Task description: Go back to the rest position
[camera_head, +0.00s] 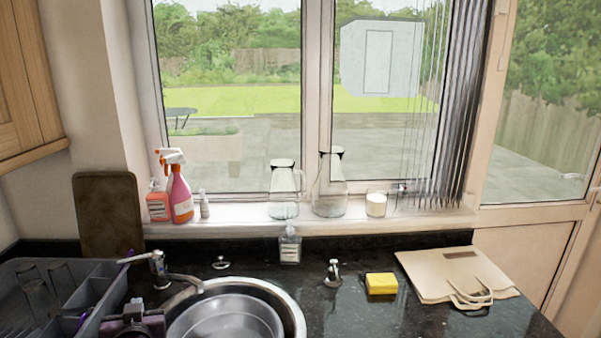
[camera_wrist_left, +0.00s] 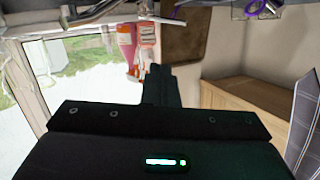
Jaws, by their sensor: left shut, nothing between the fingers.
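My left gripper (camera_head: 133,307) is low at the left of the head view, by the right side of the grey dish rack (camera_head: 22,322) and left of the sink. It is small and dark there. In the left wrist view its black fingers (camera_wrist_left: 160,75) are together, with nothing between them. My right gripper is in neither view.
A metal basin (camera_head: 228,318) sits in the round sink (camera_head: 293,310), with a tap (camera_head: 158,268) behind. A yellow sponge (camera_head: 381,284) and a beige bag or board with handles (camera_head: 455,275) lie on the dark counter. Bottles and glass jugs (camera_head: 330,198) line the windowsill.

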